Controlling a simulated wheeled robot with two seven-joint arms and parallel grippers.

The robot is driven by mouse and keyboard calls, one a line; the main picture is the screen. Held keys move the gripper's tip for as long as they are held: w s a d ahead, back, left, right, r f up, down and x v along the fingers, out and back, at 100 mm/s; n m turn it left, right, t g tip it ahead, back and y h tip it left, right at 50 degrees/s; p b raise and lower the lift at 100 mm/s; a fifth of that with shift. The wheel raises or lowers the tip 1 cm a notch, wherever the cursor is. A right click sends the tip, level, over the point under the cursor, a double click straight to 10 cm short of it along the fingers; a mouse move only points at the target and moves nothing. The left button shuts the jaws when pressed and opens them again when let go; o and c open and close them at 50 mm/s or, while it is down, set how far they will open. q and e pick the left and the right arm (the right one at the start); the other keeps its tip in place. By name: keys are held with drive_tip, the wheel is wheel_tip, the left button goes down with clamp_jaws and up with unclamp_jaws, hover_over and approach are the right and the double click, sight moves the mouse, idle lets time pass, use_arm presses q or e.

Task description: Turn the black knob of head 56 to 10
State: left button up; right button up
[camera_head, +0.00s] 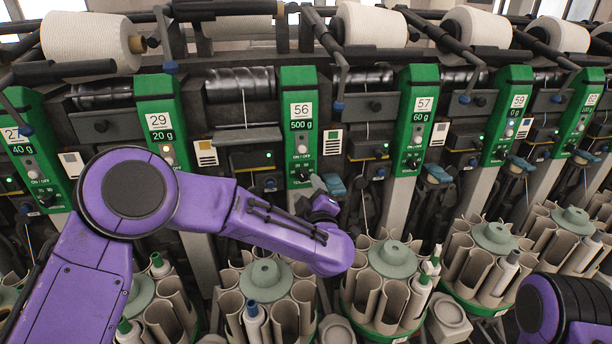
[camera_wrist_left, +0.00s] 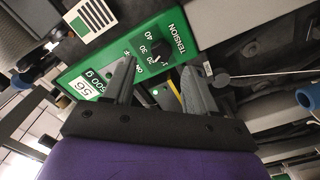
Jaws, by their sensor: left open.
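The green panel of head 56 (camera_head: 299,110) reads "56" and "500 g" in the head view. Its black knob sits low on the panel, close to my left gripper (camera_head: 318,186). In the left wrist view the black knob (camera_wrist_left: 158,51) is beside the word TENSION, with 40 and 30 legible around it; its exact setting is too small to tell. My left gripper (camera_wrist_left: 160,72) is open, its two grey fingers pointing toward the panel, one on each side of the knob in the picture. I cannot tell whether they touch it. My right gripper is out of view.
Neighbouring green panels 29 (camera_head: 161,122) and 57 (camera_head: 416,115) stand either side. White yarn cones (camera_head: 370,25) lie above. Rotary magazines with grey tubes (camera_head: 388,262) stand below. A blue-tipped lever (camera_wrist_left: 306,98) is at the right of the wrist view.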

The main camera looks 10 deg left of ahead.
sight(304, 179)
use_arm(q)
drive_tip(key=p+x, duration=0.1)
drive_tip(key=x, duration=0.4)
drive_tip(key=shift+w+a, duration=0.1)
drive_tip(key=shift+w, duration=0.2)
drive_tip(key=shift+f, duration=0.1)
drive_tip(key=c, duration=1.1)
drive_tip(key=shift+o, duration=0.2)
